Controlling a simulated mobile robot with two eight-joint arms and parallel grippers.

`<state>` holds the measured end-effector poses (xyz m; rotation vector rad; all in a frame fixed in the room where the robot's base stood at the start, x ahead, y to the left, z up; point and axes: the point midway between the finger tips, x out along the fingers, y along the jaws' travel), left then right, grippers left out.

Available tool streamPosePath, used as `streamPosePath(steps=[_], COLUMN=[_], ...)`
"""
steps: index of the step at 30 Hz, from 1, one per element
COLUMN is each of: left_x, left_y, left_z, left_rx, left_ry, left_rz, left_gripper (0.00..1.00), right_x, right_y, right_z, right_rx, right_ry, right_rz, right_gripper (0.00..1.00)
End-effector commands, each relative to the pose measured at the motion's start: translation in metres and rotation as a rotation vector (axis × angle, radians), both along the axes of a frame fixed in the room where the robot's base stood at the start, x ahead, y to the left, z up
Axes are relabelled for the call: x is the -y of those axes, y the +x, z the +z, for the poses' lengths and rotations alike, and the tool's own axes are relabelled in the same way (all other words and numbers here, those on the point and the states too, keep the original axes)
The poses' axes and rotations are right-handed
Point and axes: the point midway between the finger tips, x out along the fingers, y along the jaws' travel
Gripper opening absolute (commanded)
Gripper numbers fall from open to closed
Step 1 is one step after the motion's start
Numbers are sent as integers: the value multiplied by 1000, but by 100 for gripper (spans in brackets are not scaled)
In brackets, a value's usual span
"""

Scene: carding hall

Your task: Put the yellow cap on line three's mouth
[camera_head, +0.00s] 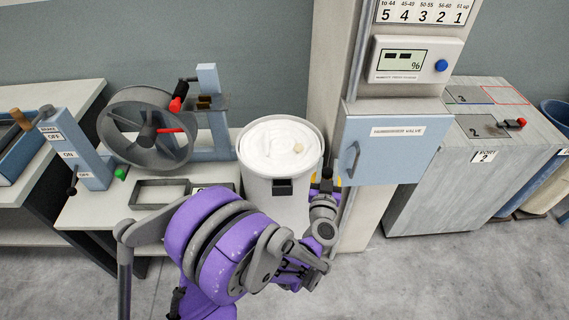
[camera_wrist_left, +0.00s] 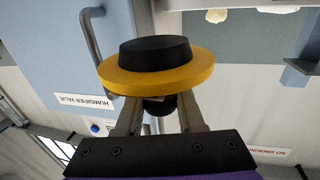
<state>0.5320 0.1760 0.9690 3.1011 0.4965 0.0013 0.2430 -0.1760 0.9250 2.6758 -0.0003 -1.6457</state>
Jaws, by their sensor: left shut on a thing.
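My left gripper (camera_head: 325,188) is shut on the yellow cap (camera_wrist_left: 190,76). In the left wrist view the cap is a yellow disc with a black raised centre on its far side, and a dark stub lies between the gripper's fingers (camera_wrist_left: 160,118). In the head view only small yellow bits of the cap (camera_head: 339,181) show, in front of the pillar and just right of the white can. The grey cabinet (camera_head: 428,190) at right has a top panel marked 3 (camera_head: 478,95) and one marked 2. I cannot tell which opening is line three's mouth. My right gripper is not in view.
The white can (camera_head: 288,204) stands close left of the gripper. The pillar's blue humidifier valve door (camera_head: 390,150) with its handle is just right of it. A bench (camera_head: 85,212) with a wheel and levers is at left. Floor before the cabinet is clear.

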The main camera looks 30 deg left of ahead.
Motion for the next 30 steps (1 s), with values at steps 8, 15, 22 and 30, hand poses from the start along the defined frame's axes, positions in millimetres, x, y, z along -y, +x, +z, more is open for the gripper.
streamPosePath(steps=[8,15,22,30], left_x=[-103,-154,-163,-163], left_y=[18,18,17,17], left_z=[33,67,75,68], left_rx=[-7,-3,-2,-2], left_ry=[1,1,1,1], left_rz=[142,220,233,233], left_gripper=[0,0,0,0], right_x=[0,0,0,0], right_y=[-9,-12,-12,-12], right_z=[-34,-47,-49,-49], right_rx=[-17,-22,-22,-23], right_ry=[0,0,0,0], right_rz=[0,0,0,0], right_gripper=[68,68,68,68])
